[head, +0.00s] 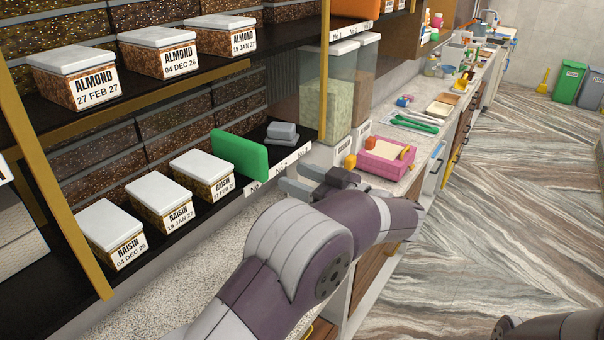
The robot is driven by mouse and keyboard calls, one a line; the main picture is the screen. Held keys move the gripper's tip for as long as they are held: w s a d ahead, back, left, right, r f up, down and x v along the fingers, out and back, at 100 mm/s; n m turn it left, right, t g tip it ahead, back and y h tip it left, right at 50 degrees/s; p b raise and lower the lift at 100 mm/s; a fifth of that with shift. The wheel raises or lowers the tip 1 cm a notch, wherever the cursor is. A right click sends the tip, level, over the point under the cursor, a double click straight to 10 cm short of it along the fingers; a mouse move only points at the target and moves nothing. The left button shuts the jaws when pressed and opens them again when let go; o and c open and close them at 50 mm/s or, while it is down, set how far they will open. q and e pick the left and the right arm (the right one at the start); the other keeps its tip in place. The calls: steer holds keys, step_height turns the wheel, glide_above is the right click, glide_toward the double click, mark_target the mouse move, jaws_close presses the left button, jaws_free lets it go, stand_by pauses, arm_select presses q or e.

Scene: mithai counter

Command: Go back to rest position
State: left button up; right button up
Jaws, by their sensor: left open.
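My left arm reaches from the bottom centre towards the shelf. Its left gripper (296,179) is open and appears empty, in front of the right end of the lower shelf. The gripper points left, near the green block-like divider (240,158) and a small grey lidded item (282,133) on that shelf. I cannot tell exactly how far apart they are. Only a dark part of what seems to be my right arm shows at the bottom right corner; the right gripper is out of view.
RAISIN boxes (168,203) stand on the lower shelf (142,245), ALMOND boxes (159,52) on the upper one. A pink tray (382,166) and clear bins (347,92) are on the counter beyond the gripper. The floor (500,200) at right is clear.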

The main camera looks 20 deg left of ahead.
arm_select(q)
steer(key=w+d+f+m+t+h, duration=0.6)
steer(key=w+d+m+t+h, duration=0.1)
steer(key=w+d+t+h, duration=0.25)
steer(key=s+d+f+m+g+h, duration=0.3)
steer(key=s+f+m+g+h, duration=0.25)
steer(key=s+f+h, duration=0.35)
steer(key=s+a+f+g, duration=0.2)
steer(key=s+a, duration=0.2)
steer(key=s, duration=0.4)
steer(key=s+a+f+m+g+y, duration=0.1)
steer(key=s+a+f+g, duration=0.1)
steer(key=s+a, duration=0.3)
steer(key=s+a+f+m+g, duration=0.1)
steer(key=s+a+g, duration=0.3)
steer(key=s, duration=0.7)
steer(key=shift+s+a+f, duration=0.15)
steer(key=shift+a+f, duration=0.3)
steer(key=shift+a, duration=0.15)
steer(key=shift+y, duration=0.25)
